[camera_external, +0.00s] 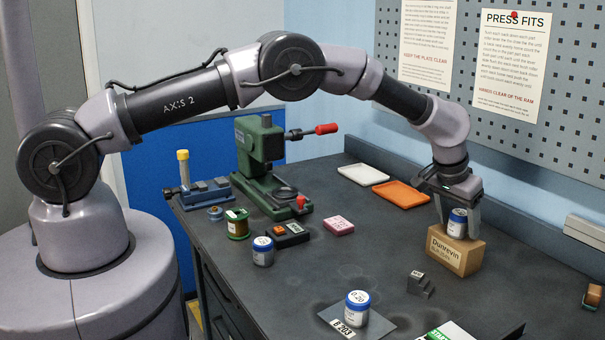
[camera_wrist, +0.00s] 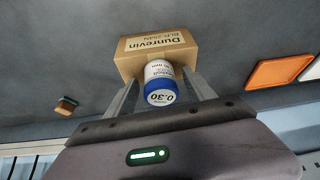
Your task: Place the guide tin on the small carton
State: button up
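The small carton (camera_external: 455,252), brown and printed "Dunrevin", stands on the bench at the right; it also shows in the wrist view (camera_wrist: 130,67). A white tin with a blue lid (camera_external: 457,224) stands upright on the carton's top. In the wrist view its lid (camera_wrist: 160,97) reads 0.30. My gripper (camera_external: 459,213) points down over the carton, one finger on each side of this tin. The fingers look spread, with a narrow gap beside the tin in the wrist view. Similar blue-lidded tins stand at the front (camera_external: 357,312) and left (camera_external: 263,254); the front lid reads 20.
A green press (camera_external: 262,155) with a red-tipped lever stands at the back left. A white tray (camera_external: 363,174) and an orange tray (camera_external: 401,194) lie behind the carton. A grey stepped block (camera_external: 420,285) sits in front of it. A pink box (camera_external: 338,225) lies mid-bench.

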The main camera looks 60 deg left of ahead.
jog(key=shift+r, duration=0.15)
jog(key=shift+r, duration=0.35)
jog(key=s+a+r+m+p, duration=0.1)
jog(key=s+a+r, duration=0.1)
jog(key=s+r, duration=0.5)
jog(key=s+a+r, duration=0.3)
jog(key=r, duration=0.7)
jog(key=s+a+r+m+p, duration=0.1)
jog(key=s+a+r, duration=0.1)
jog(key=s+r, duration=0.55)
jog(key=s+a+r+m, duration=0.1)
jog(key=s+a+r, duration=0.15)
jog(key=s, duration=0.45)
jog(key=s+a+r+t+y, duration=0.1)
jog(key=s+a+r, duration=0.15)
jog(key=s, duration=0.45)
jog(key=s+a+r+m, duration=0.1)
jog(key=s+a+r, duration=0.15)
jog(key=s, duration=0.55)
jog(key=s+a+f+m, duration=0.1)
jog(key=s+f, duration=0.3)
jog(key=s, duration=0.4)
jog(key=shift+s+a+f+y, duration=0.15)
jog(key=shift+a+y, duration=0.15)
jog(key=shift+a, duration=0.4)
